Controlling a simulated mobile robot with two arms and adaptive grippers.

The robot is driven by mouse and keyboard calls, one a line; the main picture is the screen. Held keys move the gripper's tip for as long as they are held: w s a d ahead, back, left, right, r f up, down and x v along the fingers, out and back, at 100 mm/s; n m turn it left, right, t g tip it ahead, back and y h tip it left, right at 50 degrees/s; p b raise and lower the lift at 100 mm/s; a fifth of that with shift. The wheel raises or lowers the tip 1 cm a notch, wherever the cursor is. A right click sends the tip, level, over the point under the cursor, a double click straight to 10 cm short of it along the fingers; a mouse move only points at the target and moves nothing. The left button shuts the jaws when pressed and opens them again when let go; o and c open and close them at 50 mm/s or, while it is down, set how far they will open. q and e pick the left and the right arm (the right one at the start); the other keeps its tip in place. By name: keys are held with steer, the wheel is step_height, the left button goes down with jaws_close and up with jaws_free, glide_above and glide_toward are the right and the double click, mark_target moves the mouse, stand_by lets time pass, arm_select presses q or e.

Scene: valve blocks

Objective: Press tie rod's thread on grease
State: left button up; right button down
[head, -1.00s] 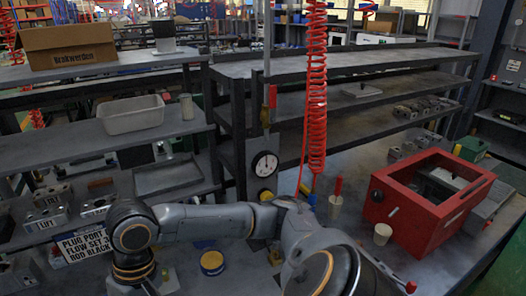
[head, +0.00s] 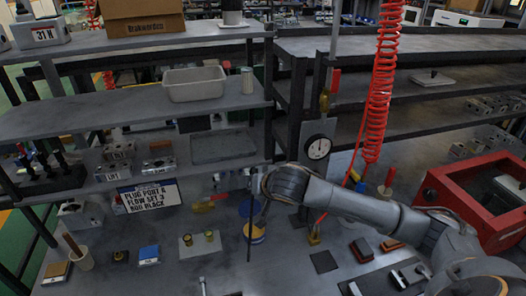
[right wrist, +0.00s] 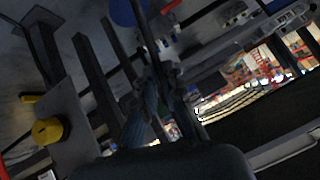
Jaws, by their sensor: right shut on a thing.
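My right gripper (head: 254,192), on the arm that comes in from the right, is shut on a thin dark tie rod (head: 249,228). The rod hangs roughly upright. Its lower part crosses in front of a yellow-and-blue tin of grease (head: 258,236) on the table. I cannot tell whether the rod touches the tin. In the right wrist view the gripper's dark fingers (right wrist: 155,92) show, but the rod's thread is too dark to make out. My left gripper is not in view.
A sign (head: 150,196) and valve blocks stand to the left.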

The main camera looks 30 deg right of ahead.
steer(key=w+d+r+n+t+h+p, duration=0.1)
steer(key=w+d+r+t+p, duration=0.1)
steer(key=w+d+r+t, duration=0.25)
steer(key=shift+w+d+f+b, duration=0.15)
steer(key=shift+w+f+b, duration=0.05)
steer(key=shift+f+b, duration=1.15)
steer(key=shift+w+d+f+b, duration=0.1)
steer(key=shift+w+f+b, duration=0.1)
steer(key=shift+f+b, duration=1.15)
steer(key=shift+f+b, duration=0.6)
steer(key=shift+f, duration=0.3)
steer(key=shift+s, duration=0.1)
step_height(320, 180, up, 7)
steer(key=p, duration=0.6)
steer(key=shift+a, duration=0.1)
stand_by(0.8)
